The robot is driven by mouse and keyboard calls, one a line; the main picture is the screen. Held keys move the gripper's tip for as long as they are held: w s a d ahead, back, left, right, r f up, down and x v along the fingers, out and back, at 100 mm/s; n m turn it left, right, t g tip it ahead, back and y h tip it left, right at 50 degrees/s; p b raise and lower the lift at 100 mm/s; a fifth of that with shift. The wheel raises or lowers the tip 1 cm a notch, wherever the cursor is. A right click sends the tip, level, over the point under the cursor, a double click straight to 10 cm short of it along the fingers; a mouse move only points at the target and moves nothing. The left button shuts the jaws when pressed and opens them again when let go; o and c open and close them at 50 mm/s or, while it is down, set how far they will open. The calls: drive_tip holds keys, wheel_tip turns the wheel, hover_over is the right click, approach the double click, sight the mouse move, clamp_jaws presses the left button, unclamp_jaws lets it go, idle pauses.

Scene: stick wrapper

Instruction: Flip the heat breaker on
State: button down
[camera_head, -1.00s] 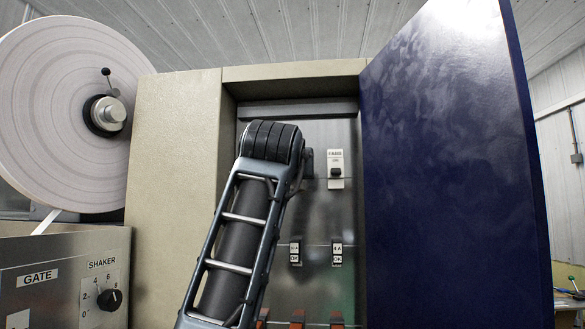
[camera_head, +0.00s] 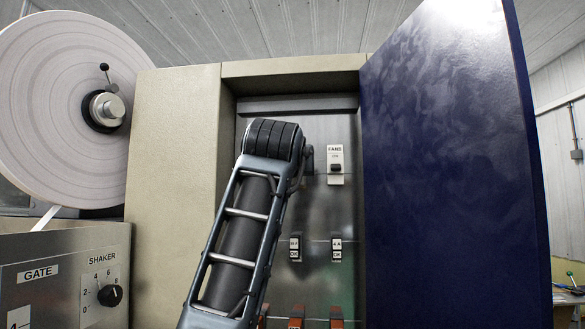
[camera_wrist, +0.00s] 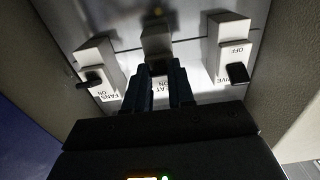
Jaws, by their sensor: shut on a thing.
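The heat breaker (camera_wrist: 155,40) is the middle of three pale breakers in the wrist view, with part of its "AT" and "ON" lettering visible. My gripper (camera_wrist: 158,70) is in front of it, its two dark fingers close together at the breaker's lever and shut on it. The fingers hide the lever, so its position cannot be read. In the head view my arm covers the heat breaker and most of my gripper.
The fans breaker (camera_head: 335,165) is close beside my gripper; it also shows in the wrist view (camera_wrist: 95,65). The drive breaker (camera_wrist: 228,45) is on the other side. The cabinet's open blue door (camera_head: 450,170) bounds the right. Smaller switches (camera_head: 336,250) sit lower on the panel.

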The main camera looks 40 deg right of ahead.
drive_tip(key=r+g+y+p, duration=0.1)
drive_tip(key=y+p, duration=0.1)
drive_tip(key=p, duration=0.2)
drive_tip(key=shift+a+r+g+y+p, duration=0.1)
drive_tip(key=shift+g+y+p, duration=0.2)
drive_tip(key=shift+g, duration=0.1)
drive_tip(key=c, duration=1)
unclamp_jaws()
drive_tip(key=shift+o, duration=0.2)
drive_tip(key=shift+s, duration=0.1)
drive_tip(key=b+v, duration=0.2)
drive_tip(key=v, duration=0.5)
drive_tip(key=shift+s+a, duration=0.15)
drive_tip(key=shift+a, duration=0.15)
drive_tip(key=shift+r, duration=0.1)
